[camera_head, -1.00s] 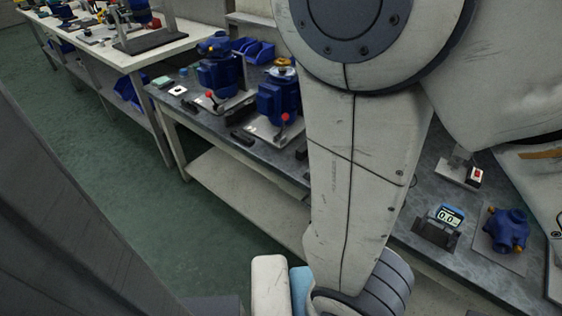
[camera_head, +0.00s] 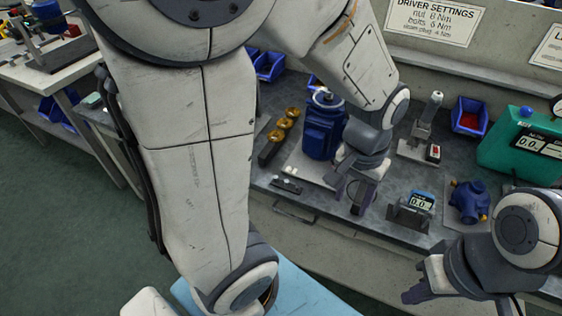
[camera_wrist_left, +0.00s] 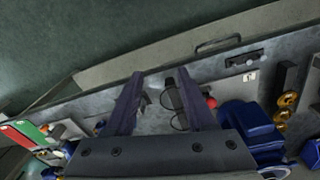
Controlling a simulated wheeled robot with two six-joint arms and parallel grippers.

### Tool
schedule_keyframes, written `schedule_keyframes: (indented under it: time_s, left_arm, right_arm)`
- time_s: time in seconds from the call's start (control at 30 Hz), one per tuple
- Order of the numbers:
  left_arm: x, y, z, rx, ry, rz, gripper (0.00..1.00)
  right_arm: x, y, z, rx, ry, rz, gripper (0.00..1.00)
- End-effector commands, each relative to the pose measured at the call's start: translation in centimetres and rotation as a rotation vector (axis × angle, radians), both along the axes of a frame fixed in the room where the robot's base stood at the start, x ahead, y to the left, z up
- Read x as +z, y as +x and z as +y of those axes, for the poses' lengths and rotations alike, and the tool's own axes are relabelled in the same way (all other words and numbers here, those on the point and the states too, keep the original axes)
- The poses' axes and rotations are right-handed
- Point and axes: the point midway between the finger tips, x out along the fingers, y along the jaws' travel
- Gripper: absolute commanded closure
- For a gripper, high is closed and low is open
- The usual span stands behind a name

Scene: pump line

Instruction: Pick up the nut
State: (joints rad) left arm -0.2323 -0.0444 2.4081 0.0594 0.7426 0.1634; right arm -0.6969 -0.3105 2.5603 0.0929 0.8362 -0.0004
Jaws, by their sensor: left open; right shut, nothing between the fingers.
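Several brass rings that look like nuts (camera_head: 284,124) sit in a row on a dark block left of a blue pump (camera_head: 322,128). They also show in the left wrist view (camera_wrist_left: 288,100), at the right. My left gripper (camera_head: 358,200) is open and empty over the bench, right of the pump and pointing down. In the left wrist view its two fingers (camera_wrist_left: 158,92) stand apart, with a dark object behind one finger. My right gripper (camera_head: 412,293) is shut and empty at the lower right, in front of the bench.
A digital readout (camera_head: 420,205) and a blue brass-fitted housing (camera_head: 468,202) stand right of my left gripper. Behind are a stand with a red switch (camera_head: 432,150), a blue bin (camera_head: 469,116) and a green case (camera_head: 520,147). The bench front edge has a handle (camera_wrist_left: 218,44).

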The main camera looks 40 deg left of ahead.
Motion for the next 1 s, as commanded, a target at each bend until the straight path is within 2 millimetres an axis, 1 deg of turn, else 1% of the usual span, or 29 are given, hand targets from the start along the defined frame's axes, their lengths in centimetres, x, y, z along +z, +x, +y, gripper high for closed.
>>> schedule_keyframes:
  time_s: [0.03, 0.07, 0.1, 0.17, 0.2, 0.27, 0.3, 0.4, 0.43, 0.5, 0.6, 0.83, 1.0]
  left_arm:
    - [0.0, 2.0, 2.9, 0.149, 0.007, 0.014, 0.45]
    - [-0.3, 3.0, 4.5, 0.228, 0.01, 0.016, 0.45]
    - [-0.6, 4.1, 6.8, 0.331, 0.014, 0.021, 0.45]
    - [-1.2, 5.4, 10.3, 0.479, 0.019, 0.027, 0.45]
    - [-1.7, 5.9, 12.6, 0.57, 0.02, 0.03, 0.45]
    - [-2.4, 6.3, 15.9, 0.697, 0.023, 0.036, 0.45]
    - [-2.9, 6.4, 17.8, 0.77, 0.025, 0.039, 0.45]
    - [-3.9, 6.1, 21.8, 0.915, 0.027, 0.046, 0.45]
    - [-4.1, 6.0, 22.7, 0.947, 0.029, 0.045, 0.45]
    - [-4.6, 5.7, 24.2, 1.003, 0.029, 0.047, 0.45]
    - [-5.5, 5.4, 25.3, 1.043, 0.029, 0.05, 0.45]
    - [-9.1, 5.4, 25.3, 1.049, 0.029, 0.054, 0.45]
    - [-10.4, 5.5, 25.3, 1.048, 0.03, 0.05, 0.45]
  right_arm:
    - [1.0, 0.0, 0.0, 0.0, 0.0, 0.0, 1.0]
    - [1.2, 0.0, 0.0, 0.0, 0.0, 0.0, 1.0]
    - [1.6, 0.0, 0.0, 0.0, 0.0, 0.0, 1.0]
    - [2.0, 0.0, 0.0, 0.0, 0.0, 0.0, 1.0]
    - [2.3, 0.0, 0.0, 0.0, 0.0, 0.0, 1.0]
    - [2.7, 0.0, 0.0, 0.0, 0.0, 0.0, 1.0]
    - [2.9, 0.0, 0.0, 0.0, 0.0, 0.0, 1.0]
    - [3.3, 0.0, 0.0, 0.0, 0.0, 0.0, 1.0]
    - [3.3, 0.0, 0.0, 0.0, 0.0, 0.0, 1.0]
    - [3.4, 0.0, 0.0, 0.0, 0.0, 0.0, 1.0]
    - [3.4, 0.0, 0.0, 0.0, 0.0, 0.0, 1.0]
    - [3.1, 0.0, 0.0, 0.0, 0.0, 0.0, 1.0]
    - [3.1, 0.0, 0.0, 0.0, 0.0, 0.0, 1.0]
